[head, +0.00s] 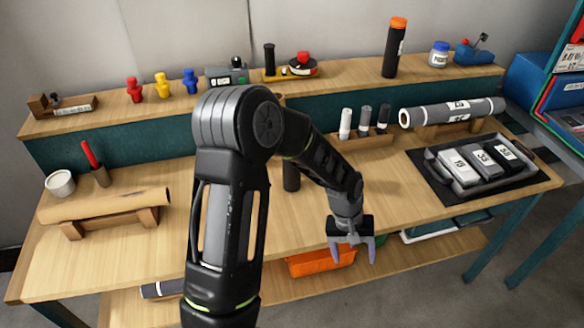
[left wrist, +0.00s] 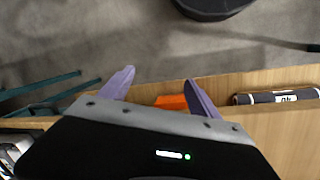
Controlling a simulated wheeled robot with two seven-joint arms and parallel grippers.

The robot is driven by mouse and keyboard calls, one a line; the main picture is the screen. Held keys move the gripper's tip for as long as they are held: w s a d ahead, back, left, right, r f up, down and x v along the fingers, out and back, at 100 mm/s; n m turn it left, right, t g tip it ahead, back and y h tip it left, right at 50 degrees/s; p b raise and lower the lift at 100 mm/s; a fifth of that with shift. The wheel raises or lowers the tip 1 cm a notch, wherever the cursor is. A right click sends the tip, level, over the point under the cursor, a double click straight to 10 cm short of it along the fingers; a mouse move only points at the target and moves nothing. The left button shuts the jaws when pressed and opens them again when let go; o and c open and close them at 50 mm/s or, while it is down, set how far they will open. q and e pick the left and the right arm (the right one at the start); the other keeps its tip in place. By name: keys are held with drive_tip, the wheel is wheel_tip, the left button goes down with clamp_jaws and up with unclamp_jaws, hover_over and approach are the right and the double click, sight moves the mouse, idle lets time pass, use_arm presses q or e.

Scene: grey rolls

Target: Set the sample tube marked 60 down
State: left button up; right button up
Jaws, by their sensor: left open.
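My left gripper (head: 352,252) is open and empty, pointing down near the front edge of the bench. Its two purple fingers (left wrist: 158,88) stand apart in the left wrist view with nothing between them. Three upright tubes, one white (head: 345,124), one grey (head: 364,121) and one black (head: 382,118), stand in a wooden rack (head: 362,142) beyond the gripper. I cannot read a 60 on any of them. A dark upright cylinder (head: 291,176) shows partly behind my left arm; no mark is visible on it. My right gripper is not in view.
A dark tray (head: 440,189) with numbered blocks lies right. A grey roll (head: 452,111) lies behind it, a tan roll (head: 105,205) on a cradle at left. An orange bin (head: 320,262) and a dark roll (left wrist: 278,97) are on the lower shelf. Bench around the gripper looks clear.

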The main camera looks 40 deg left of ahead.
use_arm(q)
drive_tip(key=s+d+f+m, duration=0.2)
drive_tip(key=s+d+f, duration=0.5)
drive_tip(key=s, duration=0.2)
drive_tip(key=s+d+f+m+h, duration=0.1)
drive_tip(key=s+d+f+m, duration=0.1)
drive_tip(key=s+d+f, duration=0.5)
drive_tip(key=s, duration=0.3)
drive_tip(key=shift+d+f, duration=0.3)
drive_tip(key=shift+f, duration=0.05)
drive_tip(key=shift+c, duration=0.4)
